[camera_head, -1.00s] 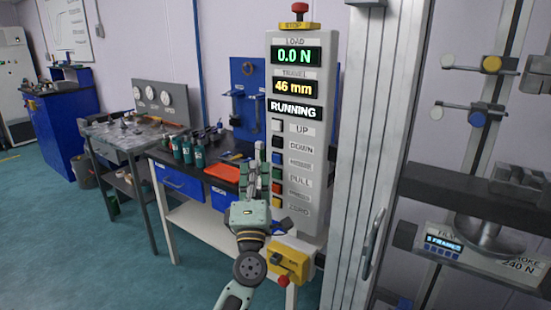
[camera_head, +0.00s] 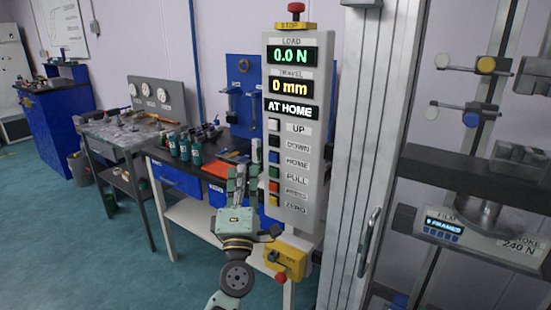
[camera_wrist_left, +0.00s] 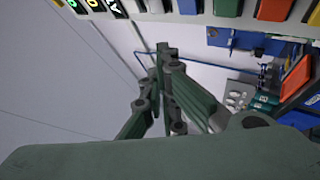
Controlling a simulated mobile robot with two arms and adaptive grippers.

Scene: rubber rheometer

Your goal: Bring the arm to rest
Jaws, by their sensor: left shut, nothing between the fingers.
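My left gripper (camera_head: 240,180) is in front of the lower left edge of the control panel (camera_head: 291,215), shut and empty. Its fingers point up, beside the lower buttons and apart from them as far as I can tell. In the left wrist view the closed green fingers (camera_wrist_left: 168,85) show, with the panel's coloured buttons (camera_wrist_left: 228,6) along the top edge. The panel displays read 0.0 N, 0 mm and AT HOME. My right gripper is not in view.
A workbench (camera_head: 176,160) with bottles (camera_head: 195,152) and an orange mat (camera_head: 216,169) stands behind my gripper. A yellow box with a red knob (camera_head: 288,262) sits below the panel. The machine frame (camera_head: 365,150) rises at right.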

